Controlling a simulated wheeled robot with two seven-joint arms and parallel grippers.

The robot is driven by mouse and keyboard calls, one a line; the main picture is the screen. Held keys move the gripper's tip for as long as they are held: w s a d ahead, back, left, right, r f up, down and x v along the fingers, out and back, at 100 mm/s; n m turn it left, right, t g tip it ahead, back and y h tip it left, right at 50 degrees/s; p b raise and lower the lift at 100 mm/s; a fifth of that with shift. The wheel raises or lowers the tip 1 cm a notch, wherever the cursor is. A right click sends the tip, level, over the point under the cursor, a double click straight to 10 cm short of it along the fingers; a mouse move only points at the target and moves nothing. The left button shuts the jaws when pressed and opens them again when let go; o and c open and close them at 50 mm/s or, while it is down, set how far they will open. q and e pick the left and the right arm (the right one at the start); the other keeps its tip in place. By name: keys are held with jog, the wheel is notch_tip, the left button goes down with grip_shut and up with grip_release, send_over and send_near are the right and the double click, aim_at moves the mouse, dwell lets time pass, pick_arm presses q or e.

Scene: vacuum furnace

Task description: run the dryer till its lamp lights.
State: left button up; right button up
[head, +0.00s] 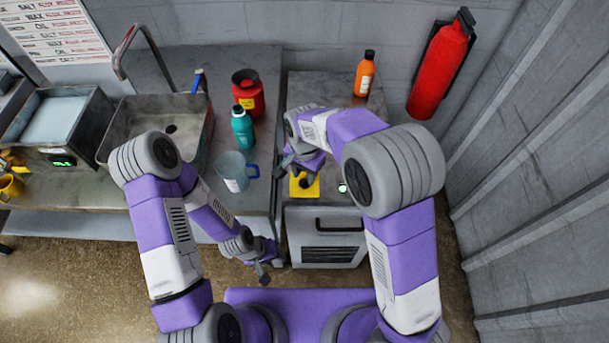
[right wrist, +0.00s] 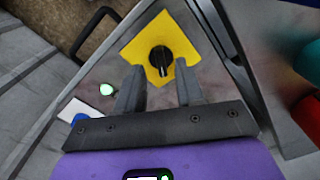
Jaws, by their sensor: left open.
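The dryer (head: 320,222) is a grey cabinet with a front handle and a vent grille. On its top is a yellow plate (head: 308,189) with a black knob, clearest in the right wrist view (right wrist: 160,58). Beside it a small round lamp (head: 342,187) looks bright whitish green, also in the right wrist view (right wrist: 106,89). My right gripper (head: 292,166) is above the plate, its fingers apart and empty, with the knob showing just beyond them (right wrist: 158,85). I cannot tell whether they touch it. My left gripper (head: 264,272) hangs open and empty, in front of the counter.
A white card with a blue spot (right wrist: 78,115) lies near the lamp. An orange bottle (head: 364,74) stands behind my right arm. A teal bottle (head: 242,128), red can (head: 248,95) and jug (head: 233,172) stand on the counter at left. A wall (head: 535,150) closes the right side.

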aim_at(305, 182)
notch_tip(305, 182, down, 2)
jog(key=shift+w+f, duration=0.1)
jog(key=shift+w, duration=0.05)
jog(key=shift+f, duration=0.15)
grip_shut()
